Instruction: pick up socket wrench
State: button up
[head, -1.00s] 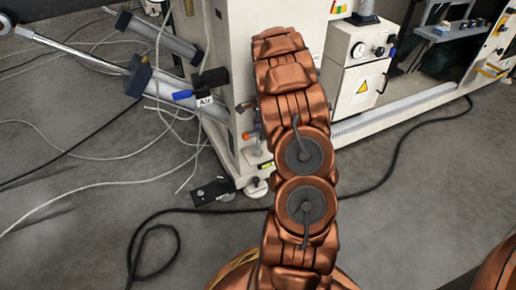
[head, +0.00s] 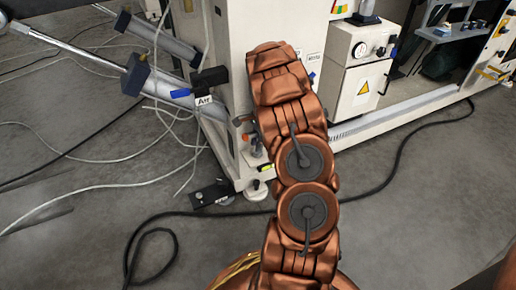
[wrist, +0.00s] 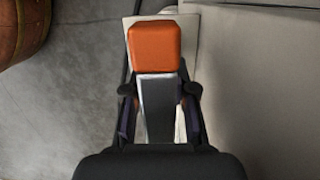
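I cannot make out a socket wrench for certain in either view. In the wrist view, my gripper (wrist: 160,92) has its two dark fingers apart. I cannot tell whether the fingers touch that piece. In the head view my copper arm reaches to the machine, and the gripper is hidden behind it.
The white machine (head: 232,95) stands ahead, with a gauge box (head: 355,75) at right. A cylinder (head: 165,85) and hoses lie at left. A black cable (head: 400,160) crosses the grey floor. The front floor is mostly open.

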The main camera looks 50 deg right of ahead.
grip_shut()
